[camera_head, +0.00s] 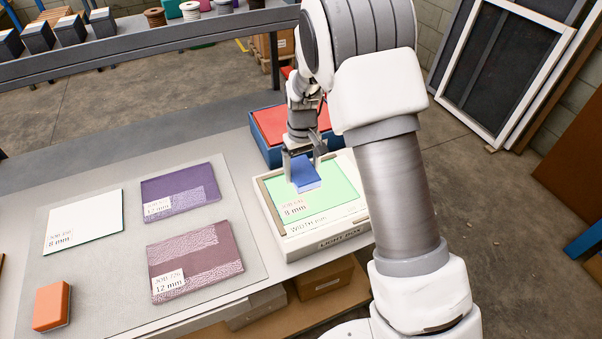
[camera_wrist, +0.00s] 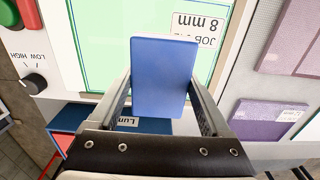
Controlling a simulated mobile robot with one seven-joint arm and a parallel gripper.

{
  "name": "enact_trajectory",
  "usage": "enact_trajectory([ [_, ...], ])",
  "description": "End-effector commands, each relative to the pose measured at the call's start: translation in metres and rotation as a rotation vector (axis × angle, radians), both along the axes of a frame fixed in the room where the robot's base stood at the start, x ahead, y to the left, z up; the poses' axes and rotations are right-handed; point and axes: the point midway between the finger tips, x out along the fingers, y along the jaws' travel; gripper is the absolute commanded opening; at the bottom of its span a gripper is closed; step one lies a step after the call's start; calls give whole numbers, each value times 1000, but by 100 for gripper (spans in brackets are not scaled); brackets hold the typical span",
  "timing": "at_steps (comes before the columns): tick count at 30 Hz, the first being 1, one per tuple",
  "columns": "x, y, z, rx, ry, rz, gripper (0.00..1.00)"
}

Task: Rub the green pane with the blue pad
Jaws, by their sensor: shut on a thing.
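The green pane (camera_head: 328,192) lies flat on the white light box, with a label on its left side reading 8 mm. It also shows in the wrist view (camera_wrist: 105,50). The blue pad (camera_head: 305,174) is in my gripper (camera_head: 304,156), over the far middle part of the pane. In the wrist view, the blue pad (camera_wrist: 163,78) sits between the two fingers of my gripper (camera_wrist: 160,105), which are shut on its sides. I cannot tell whether the pad's underside touches the pane.
The light box (camera_head: 330,240) stands at the table's right end. A blue box with a red top (camera_head: 270,124) is behind it. A purple pane (camera_head: 180,190), a mauve pane (camera_head: 195,262), a white pane (camera_head: 85,220) and an orange block (camera_head: 52,306) lie to the left.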

Motion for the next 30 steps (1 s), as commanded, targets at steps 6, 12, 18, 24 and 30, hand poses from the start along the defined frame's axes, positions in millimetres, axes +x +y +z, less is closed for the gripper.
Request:
enact_trajectory([
  [6, 1, -2, 24, 0, -3, -1, 30],
  [12, 1, -3, 41, 0, -3, -1, 30],
  [18, 0, -3, 48, 1, -2, -1, 30],
  [24, 1, -3, 47, 1, -2, -1, 30],
  [30, 1, -3, 47, 1, -2, -1, 30],
])
